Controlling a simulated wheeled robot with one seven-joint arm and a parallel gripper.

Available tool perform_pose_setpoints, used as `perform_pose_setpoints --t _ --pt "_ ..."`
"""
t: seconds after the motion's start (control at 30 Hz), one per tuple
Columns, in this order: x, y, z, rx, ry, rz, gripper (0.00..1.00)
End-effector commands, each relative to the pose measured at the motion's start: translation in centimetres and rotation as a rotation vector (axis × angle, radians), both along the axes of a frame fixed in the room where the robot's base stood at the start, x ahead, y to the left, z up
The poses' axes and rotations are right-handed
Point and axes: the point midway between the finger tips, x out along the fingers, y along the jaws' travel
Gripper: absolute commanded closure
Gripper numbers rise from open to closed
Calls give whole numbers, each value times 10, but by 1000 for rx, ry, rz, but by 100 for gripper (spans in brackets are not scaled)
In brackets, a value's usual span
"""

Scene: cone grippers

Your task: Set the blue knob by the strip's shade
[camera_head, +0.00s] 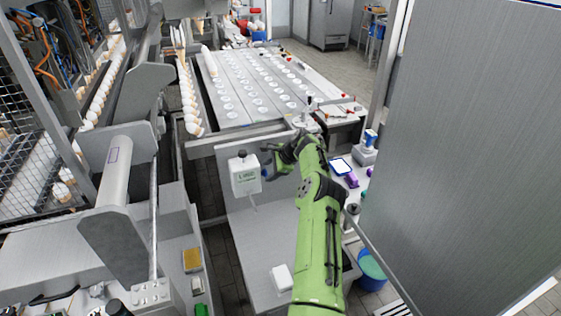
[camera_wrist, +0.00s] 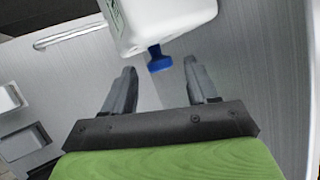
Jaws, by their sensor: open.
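The blue knob (camera_head: 265,173) sticks out from the right side of a white dispenser box (camera_head: 245,177) with green lettering, mounted on a grey panel. In the wrist view the blue knob (camera_wrist: 158,60) shows below the white box (camera_wrist: 165,22), between the lines of my two fingers and just beyond their tips. My gripper (camera_head: 268,162) is close to the knob on its right; in the wrist view my gripper (camera_wrist: 160,67) is open with nothing between its fingers. I cannot make out a strip or its shade in either view.
A small white box (camera_head: 282,278) sits on the grey surface below the dispenser. To the right of my arm stand a tablet-like device (camera_head: 342,166) and a purple object (camera_head: 352,179). A large grey panel (camera_head: 470,150) closes off the right side. A blue bin (camera_head: 372,270) stands on the floor.

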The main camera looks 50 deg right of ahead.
Motion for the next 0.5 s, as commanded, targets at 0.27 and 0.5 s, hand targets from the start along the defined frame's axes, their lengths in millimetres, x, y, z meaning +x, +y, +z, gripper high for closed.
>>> perform_pose_setpoints --t 0.27,0.5 --pt "-47 -10 60 -5 -1 -3 42" --pt "-79 -14 102 -2 0 0 42"
